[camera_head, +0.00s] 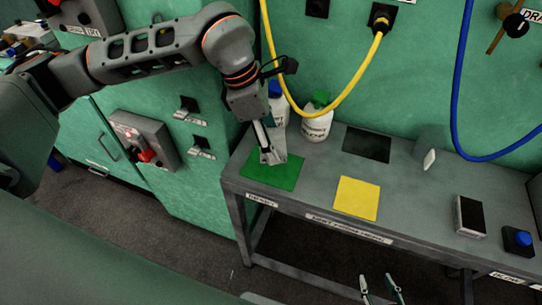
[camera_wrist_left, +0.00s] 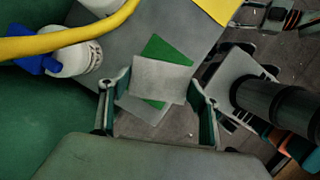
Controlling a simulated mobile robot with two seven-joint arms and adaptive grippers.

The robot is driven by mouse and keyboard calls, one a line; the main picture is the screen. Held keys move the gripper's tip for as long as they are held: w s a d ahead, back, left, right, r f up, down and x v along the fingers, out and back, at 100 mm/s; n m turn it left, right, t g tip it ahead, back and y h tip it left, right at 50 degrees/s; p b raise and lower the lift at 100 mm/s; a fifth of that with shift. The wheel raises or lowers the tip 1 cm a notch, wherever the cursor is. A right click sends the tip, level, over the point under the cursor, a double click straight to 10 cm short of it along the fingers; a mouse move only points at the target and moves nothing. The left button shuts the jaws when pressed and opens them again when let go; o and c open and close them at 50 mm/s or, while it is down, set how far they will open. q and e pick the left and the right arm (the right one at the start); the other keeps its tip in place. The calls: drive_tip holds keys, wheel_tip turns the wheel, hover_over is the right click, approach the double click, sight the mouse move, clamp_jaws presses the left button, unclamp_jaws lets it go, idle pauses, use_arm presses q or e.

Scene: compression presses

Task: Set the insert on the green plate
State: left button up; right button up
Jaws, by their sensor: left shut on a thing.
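The green plate (camera_head: 285,178) lies flat on the left end of the grey bench; part of it also shows in the left wrist view (camera_wrist_left: 168,48). My left gripper (camera_head: 268,158) is low over its back part, pointing down. In the left wrist view, my left gripper (camera_wrist_left: 154,106) is shut on the insert (camera_wrist_left: 162,80), a light grey square piece between the two fingers. The insert covers part of the green plate there. Whether it touches the plate I cannot tell. My right gripper (camera_head: 381,289) is open and empty at the bottom edge, away from the bench.
White bottles (camera_head: 317,124) stand close behind the green plate. A yellow plate (camera_head: 357,198) and a dark square (camera_head: 366,145) lie to its right. A yellow hose (camera_head: 300,107) hangs near the bottles. A black-and-white box (camera_head: 470,215) is farther right.

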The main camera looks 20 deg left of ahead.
sight(275, 166)
use_arm(q)
wheel_tip(275, 166, down, 7)
drive_tip(key=shift+r, duration=0.1)
idle(0.4)
drive_tip(key=o, duration=1.6)
drive_tip(key=shift+r, duration=0.2)
drive_tip(key=shift+v, duration=5.85)
